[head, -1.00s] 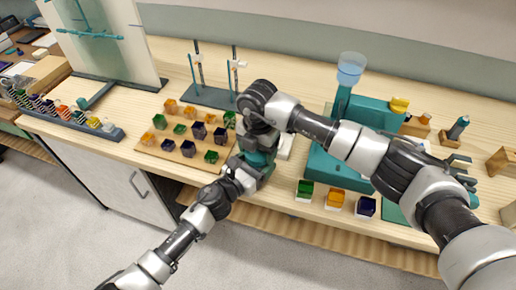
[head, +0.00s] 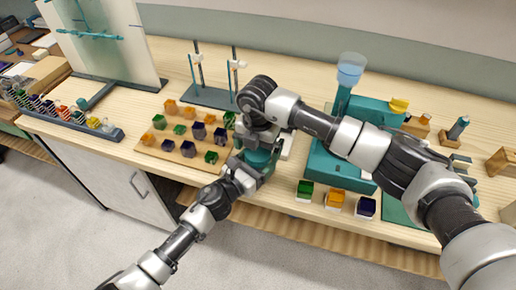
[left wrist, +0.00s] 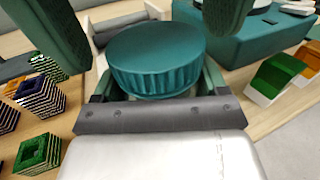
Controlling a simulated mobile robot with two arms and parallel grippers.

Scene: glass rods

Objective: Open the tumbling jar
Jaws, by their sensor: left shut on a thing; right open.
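The tumbling jar shows in the left wrist view as a round teal lid (left wrist: 155,52) with a ribbed side; its body below is mostly hidden. In the head view a teal part of the jar (head: 259,159) shows between my two grippers. My left gripper (head: 247,174) is shut on the jar from the front left, below the lid. My right gripper (head: 261,144) is above the jar, pointing down. Its dark teal fingers (left wrist: 140,20) are open, one on each side of the lid and apart from it. The lid sits on the jar.
A wooden board (head: 170,152) with several coloured cubes lies left of the jar. A teal machine (head: 320,168) stands to the right, with three coloured blocks in front of it, one of them orange (head: 335,198). A rod stand (head: 208,98) is behind. The table's front edge is close.

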